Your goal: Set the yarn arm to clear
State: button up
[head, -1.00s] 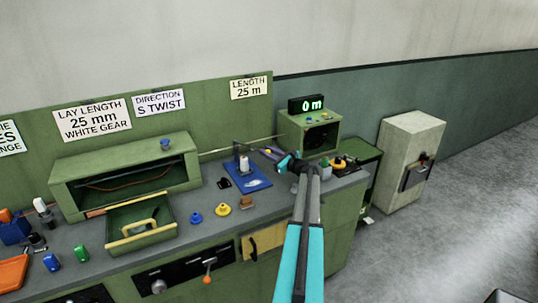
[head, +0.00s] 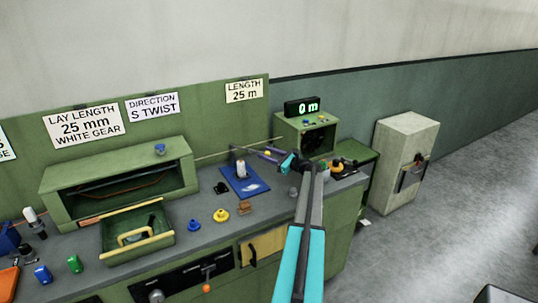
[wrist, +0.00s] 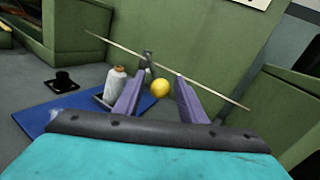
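A yellow ball knob (wrist: 159,88) shows between and just beyond my fingertips in the wrist view, in front of a small grey post (wrist: 148,62). I take it to be the yarn arm's knob; its link to the post is unclear. A white yarn spool (wrist: 116,84) stands left of my fingers on a blue plate (wrist: 40,119); the spool (head: 241,169) and plate (head: 251,187) also show in the head view. My gripper (wrist: 158,78) is open, with purple fingers apart and nothing visibly clamped. In the head view my gripper (head: 268,156) reaches over the bench, right of the spool.
A thin rod (wrist: 215,86) crosses beyond my fingers. A green box (head: 290,132) with a "0 m" display (head: 302,107) stands behind. A blue knob (head: 193,225) and a yellow knob (head: 220,215) stand on the front bench. A green housing (head: 60,202) is at left.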

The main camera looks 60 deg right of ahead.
jog(key=shift+s, duration=0.15)
jog(key=shift+s+f+b, duration=0.1)
jog(key=shift+s+b, duration=0.25)
jog(key=shift+s, duration=0.15)
jog(key=s+b, duration=0.4)
jog(key=s, duration=0.8)
jog(key=shift+s, duration=0.25)
